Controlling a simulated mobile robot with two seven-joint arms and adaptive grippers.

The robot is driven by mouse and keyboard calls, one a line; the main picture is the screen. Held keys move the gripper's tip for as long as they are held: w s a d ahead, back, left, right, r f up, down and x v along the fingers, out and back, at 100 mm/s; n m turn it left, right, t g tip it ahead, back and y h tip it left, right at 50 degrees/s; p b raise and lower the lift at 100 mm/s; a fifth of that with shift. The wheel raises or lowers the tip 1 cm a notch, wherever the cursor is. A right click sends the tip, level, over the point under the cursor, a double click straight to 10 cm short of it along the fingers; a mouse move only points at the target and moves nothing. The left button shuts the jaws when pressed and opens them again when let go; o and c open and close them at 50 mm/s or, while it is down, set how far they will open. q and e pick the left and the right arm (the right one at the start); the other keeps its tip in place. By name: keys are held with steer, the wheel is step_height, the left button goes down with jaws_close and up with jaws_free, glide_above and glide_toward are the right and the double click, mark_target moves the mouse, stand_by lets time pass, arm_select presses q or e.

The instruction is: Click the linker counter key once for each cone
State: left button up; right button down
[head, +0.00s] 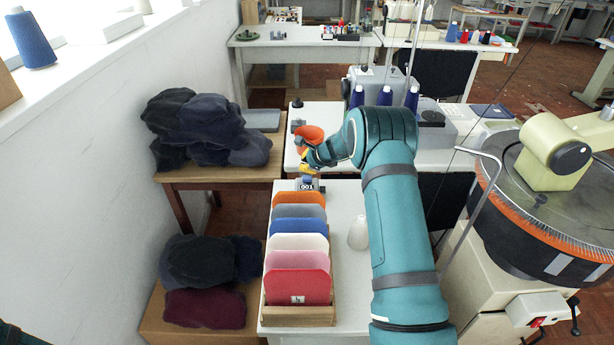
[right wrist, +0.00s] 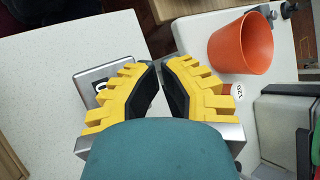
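The counter (head: 307,186) is a small grey box reading 001, on the pale table behind the row of coloured panels. In the right wrist view the counter (right wrist: 92,76) is partly hidden by my left-hand yellow finger; its key is not visible. My right gripper (head: 309,165) is just above and behind the counter. Its yellow fingers (right wrist: 161,64) are close together, with a narrow empty gap. Three dark blue cones (head: 385,96) stand by the grey machine. A white cone (head: 357,233) stands on the near table. My left gripper is out of view.
An orange cup (head: 318,134) stands just beyond my right gripper; it also shows in the wrist view (right wrist: 241,44). A wooden rack (head: 298,314) holds several coloured panels. Dark garments (head: 205,130) pile at left. A large round machine (head: 550,215) stands at right.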

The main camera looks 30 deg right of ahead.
steer(key=shift+r+p, duration=1.3)
steer(key=shift+r, duration=0.7)
steer(key=shift+f, duration=0.1)
stand_by(0.3)
